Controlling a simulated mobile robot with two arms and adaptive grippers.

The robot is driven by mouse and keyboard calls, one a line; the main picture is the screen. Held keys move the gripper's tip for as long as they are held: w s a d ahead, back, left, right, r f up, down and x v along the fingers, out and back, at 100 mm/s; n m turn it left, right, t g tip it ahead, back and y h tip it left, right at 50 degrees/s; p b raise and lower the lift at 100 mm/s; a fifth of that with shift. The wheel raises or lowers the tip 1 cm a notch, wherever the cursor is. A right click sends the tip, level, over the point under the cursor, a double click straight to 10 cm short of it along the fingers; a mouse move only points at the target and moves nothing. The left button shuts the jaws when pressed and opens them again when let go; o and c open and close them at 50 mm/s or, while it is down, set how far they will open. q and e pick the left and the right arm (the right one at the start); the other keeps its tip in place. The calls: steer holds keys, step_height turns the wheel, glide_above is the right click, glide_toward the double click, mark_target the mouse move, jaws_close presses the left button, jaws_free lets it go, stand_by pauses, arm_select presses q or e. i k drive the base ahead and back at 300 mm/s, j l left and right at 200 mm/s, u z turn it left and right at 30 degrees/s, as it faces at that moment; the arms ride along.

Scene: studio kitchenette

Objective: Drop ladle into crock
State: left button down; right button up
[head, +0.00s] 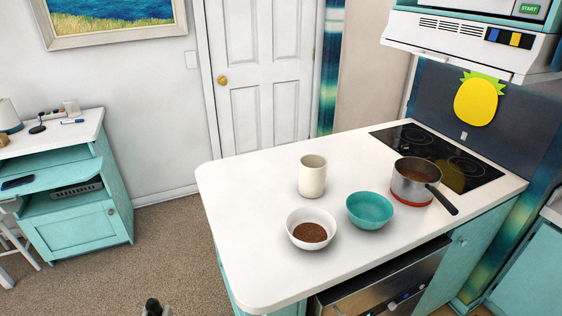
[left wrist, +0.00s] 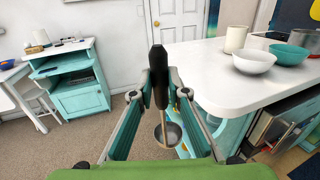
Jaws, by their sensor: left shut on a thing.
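The ladle (left wrist: 158,62) has a black handle and a metal bowl. My left gripper (left wrist: 161,90) is shut on its handle, and the ladle's bowl (left wrist: 167,133) shows beyond the fingers in the left wrist view. In the head view only a small dark tip shows at the bottom edge, left of the counter. The cream crock (head: 312,178) stands upright on the white counter; it also shows in the left wrist view (left wrist: 235,39). The ladle is apart from the crock, out beside the counter's left end. My right gripper is not in view.
On the counter (head: 240,205), a white bowl (head: 297,238) with brown contents and a teal bowl (head: 370,220) stand in front of the crock. A saucepan (head: 408,185) with its handle toward the front stands by the black hob (head: 470,168). The counter's left part is clear.

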mark_target(311, 190)
steer(key=l+u, duration=0.75)
steer(key=l, duration=0.15)
steer(key=k+l+u, duration=0.1)
steer(key=l+u, duration=0.25)
steer(key=k+l, duration=0.1)
steer(key=l, duration=0.25)
steer(key=k+l, duration=0.1)
steer(key=l, duration=0.25)
steer(key=k+l+u, duration=0.1)
steer(key=l, duration=0.3)
steer(key=k+l, duration=0.1)
steer(key=l, duration=0.25)
steer(key=k+l, duration=0.1)
steer(key=l, duration=0.25)
